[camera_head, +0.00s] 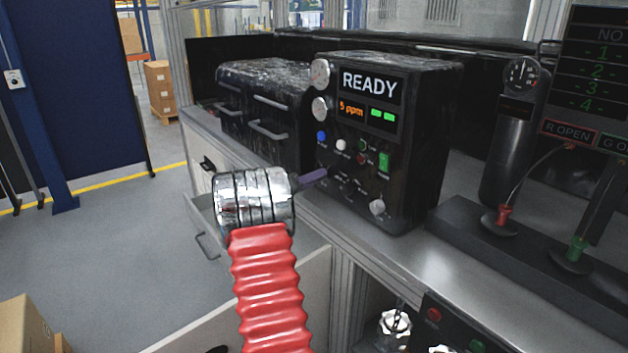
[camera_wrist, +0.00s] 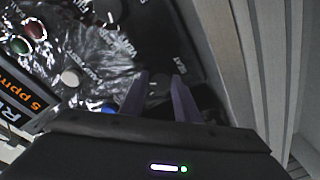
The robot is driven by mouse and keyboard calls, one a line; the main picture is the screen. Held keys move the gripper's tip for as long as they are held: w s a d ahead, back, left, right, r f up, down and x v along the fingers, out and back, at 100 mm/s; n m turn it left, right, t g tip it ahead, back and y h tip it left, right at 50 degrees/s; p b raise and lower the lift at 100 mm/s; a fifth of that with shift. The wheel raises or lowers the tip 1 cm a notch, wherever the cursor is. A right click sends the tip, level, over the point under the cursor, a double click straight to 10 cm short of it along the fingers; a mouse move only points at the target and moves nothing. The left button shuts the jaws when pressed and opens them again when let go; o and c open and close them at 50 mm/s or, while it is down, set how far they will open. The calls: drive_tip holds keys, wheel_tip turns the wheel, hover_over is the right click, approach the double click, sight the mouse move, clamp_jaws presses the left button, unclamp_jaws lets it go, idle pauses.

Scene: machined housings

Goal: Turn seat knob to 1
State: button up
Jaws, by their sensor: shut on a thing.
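The black machine (camera_head: 395,215) stands on the bench with its control panel facing me and its screen reading READY. My gripper (camera_head: 322,174) reaches its purple fingers to the lower left of the panel. In the wrist view, my gripper (camera_wrist: 159,88) has its two fingers on either side of a small dark seat knob (camera_wrist: 159,84), beside a printed SEAT label. The fingers are shut on this knob. The knob's pointer and its numbers are too dark and small to read, so I cannot tell its setting. In the head view the fingers hide the knob.
A dark cylinder with a gauge (camera_head: 521,75) stands to the right.

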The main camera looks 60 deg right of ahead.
drive_tip(key=shift+f, duration=0.15)
drive_tip(key=shift+c, duration=1)
drive_tip(key=shift+n, duration=0.5)
drive_tip(key=n, duration=0.4)
drive_tip(key=shift+w+y, duration=0.1)
drive_tip(key=shift+y, duration=0.2)
drive_tip(key=n, duration=0.6)
drive_tip(key=shift+w+r+y, duration=0.1)
drive_tip(key=shift+r+y, duration=0.15)
drive_tip(key=shift+y, duration=0.15)
drive_tip(key=shift+n, duration=0.3)
drive_tip(key=o, duration=1)
drive_tip(key=shift+o, duration=0.2)
drive_tip(key=shift+r, duration=0.1)
